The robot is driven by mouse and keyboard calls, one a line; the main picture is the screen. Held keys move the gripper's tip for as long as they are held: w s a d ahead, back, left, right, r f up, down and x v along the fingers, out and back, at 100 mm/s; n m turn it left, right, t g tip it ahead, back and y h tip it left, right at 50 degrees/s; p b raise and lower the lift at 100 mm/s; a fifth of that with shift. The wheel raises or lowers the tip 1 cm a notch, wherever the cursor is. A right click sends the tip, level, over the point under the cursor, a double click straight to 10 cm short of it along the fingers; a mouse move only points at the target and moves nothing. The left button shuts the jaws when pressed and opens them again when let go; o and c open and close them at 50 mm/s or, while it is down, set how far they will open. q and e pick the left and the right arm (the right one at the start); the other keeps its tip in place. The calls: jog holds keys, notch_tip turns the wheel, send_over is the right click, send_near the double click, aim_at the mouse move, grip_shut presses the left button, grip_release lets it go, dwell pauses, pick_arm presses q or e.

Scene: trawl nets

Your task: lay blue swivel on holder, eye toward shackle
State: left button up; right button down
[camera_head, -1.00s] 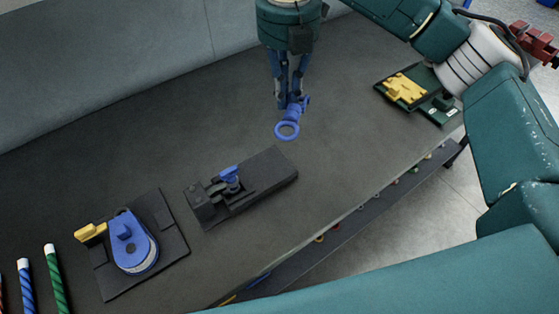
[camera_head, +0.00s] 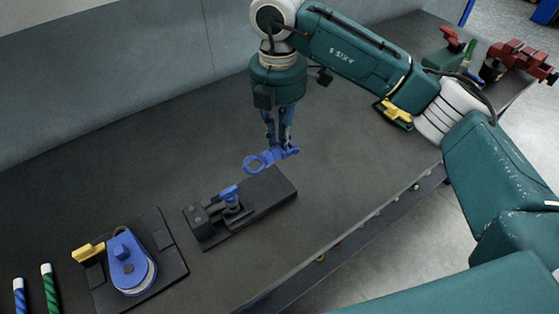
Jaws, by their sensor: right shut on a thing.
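The blue swivel (camera_head: 266,158) is held in my right gripper (camera_head: 278,146), above the far right part of the holder. Its ring-shaped eye (camera_head: 254,165) points left, toward the blue-pinned shackle. The holder (camera_head: 268,195) is a dark block lying on the table. The shackle (camera_head: 230,202), dark with a blue pin head, is mounted at the holder's left part. The swivel appears apart from the holder, though the exact gap is hard to judge. My left gripper is not in view.
A blue pulley block (camera_head: 128,262) with a yellow piece sits on a dark plate at the lower left. Green and blue rope ends (camera_head: 49,290) lie at the left edge. A red vise (camera_head: 518,62) stands at the far right. The table's middle right is clear.

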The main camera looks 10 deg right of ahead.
aim_at(280, 172)
notch_tip(280, 172, down, 9)
jog(key=shift+f+p, duration=0.1)
jog(key=shift+p, duration=0.75)
jog(key=c, duration=1.8)
grip_release()
jog(key=shift+s, duration=0.1)
jog(key=shift+o, duration=0.2)
